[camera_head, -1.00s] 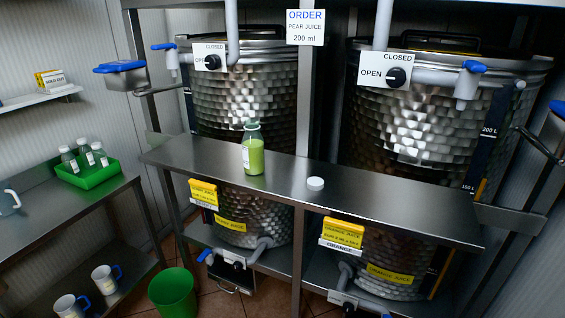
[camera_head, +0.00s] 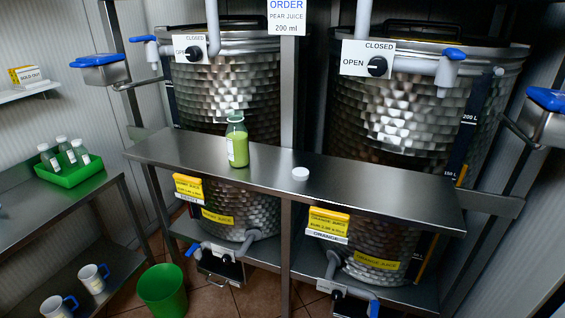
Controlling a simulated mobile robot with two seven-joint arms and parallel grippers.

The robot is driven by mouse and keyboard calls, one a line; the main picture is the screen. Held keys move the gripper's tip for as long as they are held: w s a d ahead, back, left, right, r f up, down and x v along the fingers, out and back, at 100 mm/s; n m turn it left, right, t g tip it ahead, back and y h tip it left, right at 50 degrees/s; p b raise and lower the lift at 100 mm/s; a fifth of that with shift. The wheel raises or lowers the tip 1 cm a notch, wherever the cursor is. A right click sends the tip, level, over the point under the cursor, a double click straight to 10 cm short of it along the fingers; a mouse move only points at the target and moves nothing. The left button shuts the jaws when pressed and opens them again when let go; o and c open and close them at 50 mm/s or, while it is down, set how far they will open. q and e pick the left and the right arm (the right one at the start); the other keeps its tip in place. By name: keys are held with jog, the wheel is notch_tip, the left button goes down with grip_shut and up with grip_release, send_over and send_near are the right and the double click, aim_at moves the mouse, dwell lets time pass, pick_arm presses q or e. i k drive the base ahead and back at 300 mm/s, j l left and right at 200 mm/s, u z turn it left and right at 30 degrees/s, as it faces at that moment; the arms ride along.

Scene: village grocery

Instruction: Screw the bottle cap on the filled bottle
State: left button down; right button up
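A clear bottle (camera_head: 237,148) filled with green juice stands upright on the steel counter (camera_head: 380,188). The juice reaches up to near its shoulder, and its neck shows no white cap. A white round bottle cap (camera_head: 300,174) lies on the counter to the right of the bottle, a short gap away from it. Neither of my grippers shows in the head view.
Two dimpled steel tanks (camera_head: 225,95) stand behind the counter, with pipes and valves above. Small capped bottles sit in a green tray (camera_head: 68,176) on the left table. A green bin (camera_head: 163,292) stands on the floor. The counter right of the cap is clear.

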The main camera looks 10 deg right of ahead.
aim_at(237, 133)
jog(key=i+j+z, duration=0.2)
jog(key=j, duration=0.4)
jog(key=i+j+z, duration=0.2)
jog(key=j, duration=0.45)
jog(key=i+j+z, duration=0.2)
jog(key=j, duration=0.45)
jog(key=j+z, duration=0.2)
jog(key=j, duration=0.45)
